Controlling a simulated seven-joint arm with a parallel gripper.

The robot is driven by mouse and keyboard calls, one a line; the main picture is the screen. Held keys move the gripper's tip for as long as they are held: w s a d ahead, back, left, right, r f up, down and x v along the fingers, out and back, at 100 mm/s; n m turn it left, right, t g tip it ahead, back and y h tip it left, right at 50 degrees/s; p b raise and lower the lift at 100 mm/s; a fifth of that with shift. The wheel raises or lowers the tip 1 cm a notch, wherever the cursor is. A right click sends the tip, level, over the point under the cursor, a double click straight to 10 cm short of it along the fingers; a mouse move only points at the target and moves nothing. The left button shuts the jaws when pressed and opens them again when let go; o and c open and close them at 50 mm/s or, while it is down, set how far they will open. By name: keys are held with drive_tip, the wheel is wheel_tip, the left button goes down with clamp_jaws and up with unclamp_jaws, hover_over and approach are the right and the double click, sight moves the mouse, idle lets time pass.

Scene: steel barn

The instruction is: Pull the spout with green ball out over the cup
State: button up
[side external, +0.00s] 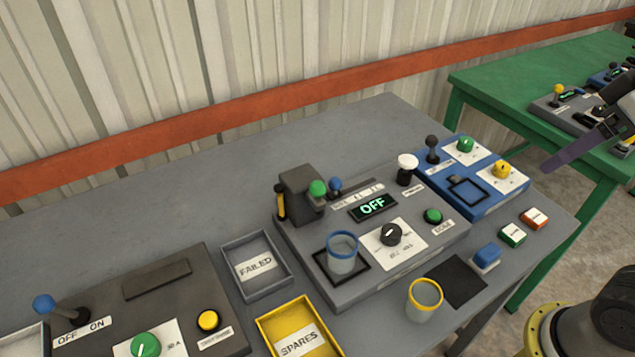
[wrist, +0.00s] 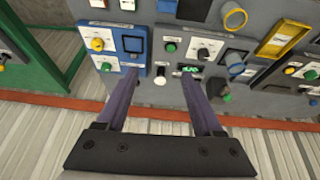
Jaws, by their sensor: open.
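The spout is a dark block (side external: 300,192) with a green ball (side external: 317,188) on its front, at the back left of the grey machine (side external: 290,245). The green ball also shows in the wrist view (wrist: 227,97), just right of my right finger. A blue-rimmed clear cup (side external: 342,254) stands upright on a black square pad in front of the spout; it also shows in the wrist view (wrist: 236,63). My gripper (wrist: 158,78) is open and empty, its fingers apart.
A blue-balled lever (side external: 335,186) stands close beside the green ball. The display (side external: 373,206) reads OFF. A white knob (side external: 407,162) and blue panel (side external: 470,180) lie to the right. A yellow-rimmed cup (side external: 424,300) and FAILED and SPARES trays (side external: 285,272) sit nearby.

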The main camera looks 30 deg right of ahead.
drive_tip(key=w+a+r+n+g, duration=0.1)
drive_tip(key=w+a+r, duration=0.2)
drive_tip(key=w+r, duration=0.45)
drive_tip(key=n+g+h, duration=0.1)
drive_tip(key=n+g, duration=0.2)
drive_tip(key=n, duration=0.3)
hover_over(317, 184)
drive_tip(key=s+a, duration=0.2)
wheel_tip(317, 184, down, 7)
drive_tip(key=f, duration=0.4)
drive_tip(key=w+d+f, duration=0.1)
drive_tip(key=f, duration=0.4)
drive_tip(key=d+f, duration=0.1)
drive_tip(key=f, duration=0.3)
drive_tip(key=shift+w+f, duration=0.3)
drive_tip(key=shift+w, duration=0.1)
clamp_jaws()
